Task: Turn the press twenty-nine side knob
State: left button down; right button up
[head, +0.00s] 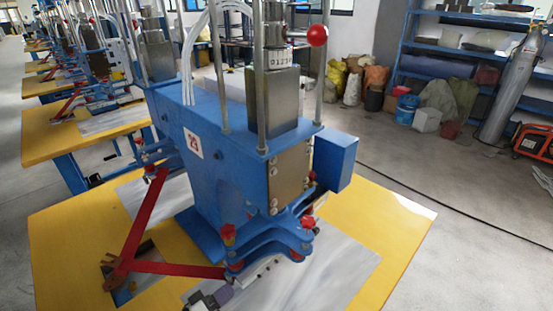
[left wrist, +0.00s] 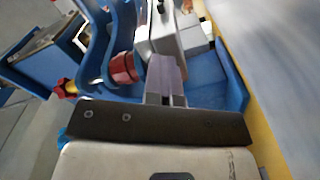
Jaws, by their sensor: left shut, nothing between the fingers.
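The blue press (head: 235,165) bears a "29" sign (head: 193,143) and stands on a yellow table. Red knobs sit low on its front: one at the left (head: 228,232), one at the right (head: 307,222), and others just below. I cannot tell which is the side knob. My left gripper (head: 224,292) is low in front of the press base, its fingers shut and empty. In the left wrist view its fingers (left wrist: 165,75) point at a grey metal block (left wrist: 175,35). A dark red knob (left wrist: 122,68) is just left of the fingertips; contact is unclear. My right gripper is not in view.
A red bar linkage (head: 145,220) runs along the press's left side. A red ball-topped lever (head: 318,35) is high up. A grey sheet (head: 325,275) lies on the yellow table (head: 405,215). More presses stand behind left; blue shelves (head: 460,45) stand at the right.

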pick_arm(q)
jog(key=shift+s+d+r, duration=0.25)
jog(key=shift+d+r, duration=0.2)
jog(key=shift+d, duration=0.2)
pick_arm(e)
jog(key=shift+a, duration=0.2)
pick_arm(q)
jog(key=shift+s+f, duration=0.1)
jog(key=shift+s, duration=0.1)
jog(key=b+v, duration=0.1)
jog(key=v, duration=0.4)
jog(key=shift+a+f, duration=0.1)
jog(key=shift+f, duration=0.05)
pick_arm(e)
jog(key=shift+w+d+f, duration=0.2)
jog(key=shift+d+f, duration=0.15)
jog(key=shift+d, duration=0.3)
pick_arm(q)
jog(key=shift+s, duration=0.1)
jog(key=shift+a, duration=0.1)
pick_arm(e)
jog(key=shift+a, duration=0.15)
